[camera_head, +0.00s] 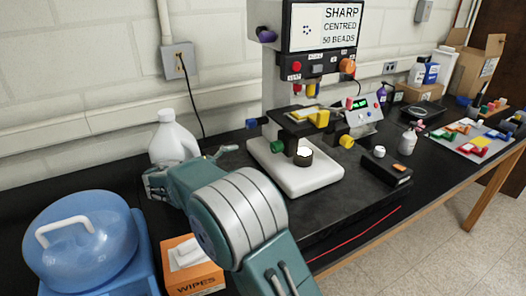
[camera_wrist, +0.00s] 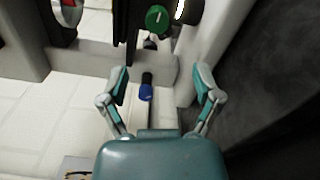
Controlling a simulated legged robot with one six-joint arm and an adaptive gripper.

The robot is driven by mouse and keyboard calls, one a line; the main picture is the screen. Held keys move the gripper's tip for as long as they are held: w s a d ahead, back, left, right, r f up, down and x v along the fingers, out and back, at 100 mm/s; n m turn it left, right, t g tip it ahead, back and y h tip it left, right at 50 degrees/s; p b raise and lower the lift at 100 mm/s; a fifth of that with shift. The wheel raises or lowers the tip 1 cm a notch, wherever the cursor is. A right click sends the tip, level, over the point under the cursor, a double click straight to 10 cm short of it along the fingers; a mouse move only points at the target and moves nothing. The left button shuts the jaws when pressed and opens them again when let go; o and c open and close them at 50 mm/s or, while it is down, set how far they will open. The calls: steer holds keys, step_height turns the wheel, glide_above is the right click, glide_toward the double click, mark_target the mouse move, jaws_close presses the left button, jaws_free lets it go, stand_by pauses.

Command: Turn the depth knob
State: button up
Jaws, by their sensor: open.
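A white microscope-like machine (camera_head: 300,170) stands on the black bench in the head view, carrying several coloured knobs. They include a green knob (camera_head: 277,146), a blue knob (camera_head: 252,123), a yellow knob (camera_head: 346,141) and an orange knob (camera_head: 347,66). I cannot read which one is the depth knob. My gripper (camera_head: 190,161) is left of the machine's base, partly hidden by my arm. In the wrist view my gripper (camera_wrist: 161,70) is open and empty. The blue knob (camera_wrist: 147,88) shows between its fingers, apparently beyond them; the green knob (camera_wrist: 157,18) is above.
A white jug (camera_head: 172,138) stands close behind my gripper. A blue container (camera_head: 85,245) and an orange wipes box (camera_head: 190,268) are at the front left. A black box (camera_head: 386,172), a small bottle (camera_head: 408,142) and a tray of coloured parts (camera_head: 468,150) lie to the right.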

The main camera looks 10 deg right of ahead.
mark_target(272, 149)
steer(key=w+d+n, duration=0.1)
steer(key=d+n, duration=0.1)
steer(key=d, duration=0.1)
steer(key=w+d+n, duration=0.1)
steer(key=d+n, duration=0.1)
steer(key=d, duration=0.2)
steer(key=w+d+n, duration=0.1)
steer(key=d+n, duration=0.2)
steer(key=d, duration=0.1)
steer(key=shift+w+d, duration=0.15)
steer(key=shift+w, duration=0.2)
steer(key=shift+c, duration=0.2)
steer(key=c, duration=1.1)
